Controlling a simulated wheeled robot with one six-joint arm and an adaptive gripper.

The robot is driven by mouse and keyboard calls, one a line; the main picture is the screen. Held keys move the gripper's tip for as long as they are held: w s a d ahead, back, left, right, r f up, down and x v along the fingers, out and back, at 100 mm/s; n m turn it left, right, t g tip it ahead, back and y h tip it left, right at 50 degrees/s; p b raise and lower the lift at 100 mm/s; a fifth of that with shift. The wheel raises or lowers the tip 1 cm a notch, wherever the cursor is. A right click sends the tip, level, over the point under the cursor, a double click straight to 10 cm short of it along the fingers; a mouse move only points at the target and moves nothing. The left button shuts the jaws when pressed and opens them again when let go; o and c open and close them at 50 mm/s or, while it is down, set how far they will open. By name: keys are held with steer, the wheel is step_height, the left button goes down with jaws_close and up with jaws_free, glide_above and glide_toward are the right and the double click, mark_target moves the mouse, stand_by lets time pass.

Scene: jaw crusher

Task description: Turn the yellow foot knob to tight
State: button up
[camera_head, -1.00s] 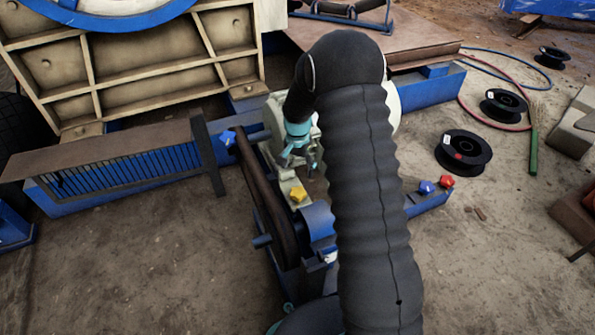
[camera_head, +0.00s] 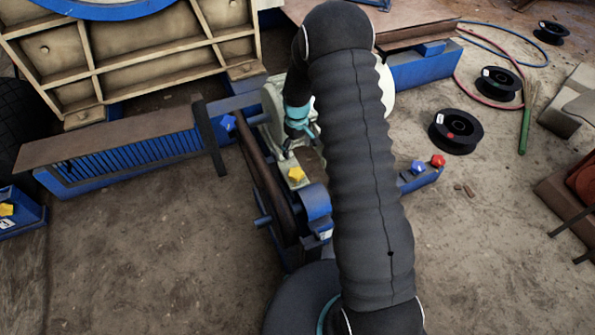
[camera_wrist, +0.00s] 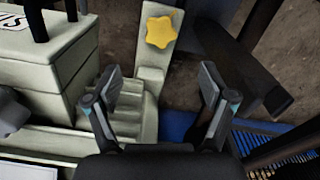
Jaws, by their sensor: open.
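The yellow foot knob (camera_head: 295,174) is star-shaped and sits on a pale foot of the motor beside the dark belt. It also shows in the wrist view (camera_wrist: 161,31), at the top middle on the pale foot strip. My gripper (camera_head: 305,135) is above and behind the knob in the head view, partly hidden by my arm. In the wrist view my gripper (camera_wrist: 160,85) has its two fingers spread wide with nothing between them. The knob lies beyond the fingertips, apart from them.
A blue knob (camera_head: 228,122) is by the belt's far end. Another blue knob (camera_head: 418,167) and a red knob (camera_head: 438,160) sit on the blue frame at right. A yellow knob (camera_head: 6,209) is at far left. The dark belt (camera_head: 268,185) runs beside the foot. Black spools (camera_head: 456,131) lie at right.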

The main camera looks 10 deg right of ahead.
mark_target(297, 173)
steer(key=shift+n, duration=0.7)
step_height(297, 173, down, 14)
steer(key=shift+r, duration=0.1)
steer(key=shift+b, duration=0.3)
steer(key=c, duration=1.2)
